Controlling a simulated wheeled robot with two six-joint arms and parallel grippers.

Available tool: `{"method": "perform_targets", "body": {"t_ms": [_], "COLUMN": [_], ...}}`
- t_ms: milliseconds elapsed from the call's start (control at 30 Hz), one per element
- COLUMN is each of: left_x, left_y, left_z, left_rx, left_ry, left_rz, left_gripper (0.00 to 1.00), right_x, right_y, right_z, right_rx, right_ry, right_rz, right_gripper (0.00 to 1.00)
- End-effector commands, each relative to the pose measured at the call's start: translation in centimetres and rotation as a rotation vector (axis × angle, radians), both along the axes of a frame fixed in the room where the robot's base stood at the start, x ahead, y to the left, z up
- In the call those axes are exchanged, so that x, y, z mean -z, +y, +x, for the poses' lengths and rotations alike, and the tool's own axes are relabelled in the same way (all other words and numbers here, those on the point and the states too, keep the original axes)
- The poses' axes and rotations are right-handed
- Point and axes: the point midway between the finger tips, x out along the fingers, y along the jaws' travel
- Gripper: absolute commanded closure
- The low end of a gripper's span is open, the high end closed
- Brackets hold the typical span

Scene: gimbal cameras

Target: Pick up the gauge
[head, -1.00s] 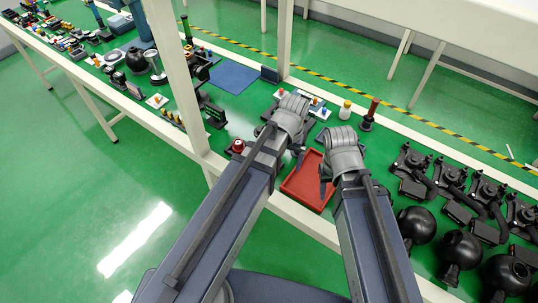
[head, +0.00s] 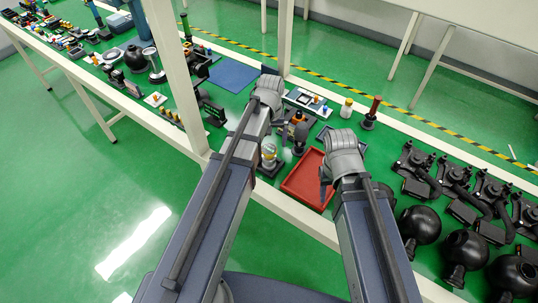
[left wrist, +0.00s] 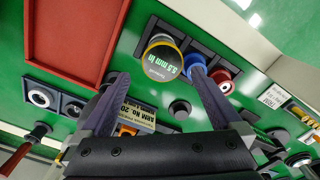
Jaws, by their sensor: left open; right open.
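In the head view the gauge (head: 268,152) shows beside the red tray. A blue one (left wrist: 194,66) and a red one (left wrist: 222,78) stand in the same row. My left gripper (left wrist: 157,75) is open and empty, its fingers apart with the gauge between or just beyond their tips; I see no clear contact. In the head view my left gripper (head: 284,128) is partly hidden by its wrist. My right gripper (head: 325,176) is open over the tray.
The red tray (head: 308,178) is empty and lies right of the gauge holder. Black castings (head: 420,224) crowd the right of the table. A dark red-handled tool (head: 371,112) stands behind. A blue mat (head: 230,76) lies clear at the back left.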

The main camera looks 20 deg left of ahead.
Motion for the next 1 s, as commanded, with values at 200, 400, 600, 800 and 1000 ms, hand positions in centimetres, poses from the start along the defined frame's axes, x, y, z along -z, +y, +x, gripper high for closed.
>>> {"method": "perform_targets", "body": {"t_ms": [200,400,600,800,1000], "left_x": [1.8,4.4,5.3,5.1,5.1], "left_y": [0.1,0.2,0.2,0.2,0.2], "left_z": [-0.5,-1.0,-1.0,-1.0,-1.0], "left_rx": [0.0,0.001,0.001,0.001,0.001], "left_ry": [0.0,0.0,0.0,0.0,0.0], "left_rz": [0.0,0.0,0.0,0.0,0.0], "left_gripper": [0.01,0.01,0.01,0.02,0.25], "right_x": [1.8,4.4,5.3,5.1,5.1], "right_y": [0.0,0.0,0.0,0.0,0.0], "right_z": [0.0,0.0,0.0,0.0,0.0], "right_rx": [0.0,0.0,0.0,0.0,0.0], "right_ry": [0.0,0.0,0.0,0.0,0.0], "right_rz": [0.0,0.0,0.0,0.0,0.0], "right_gripper": [0.5,0.5,0.5,0.5,0.5]}}
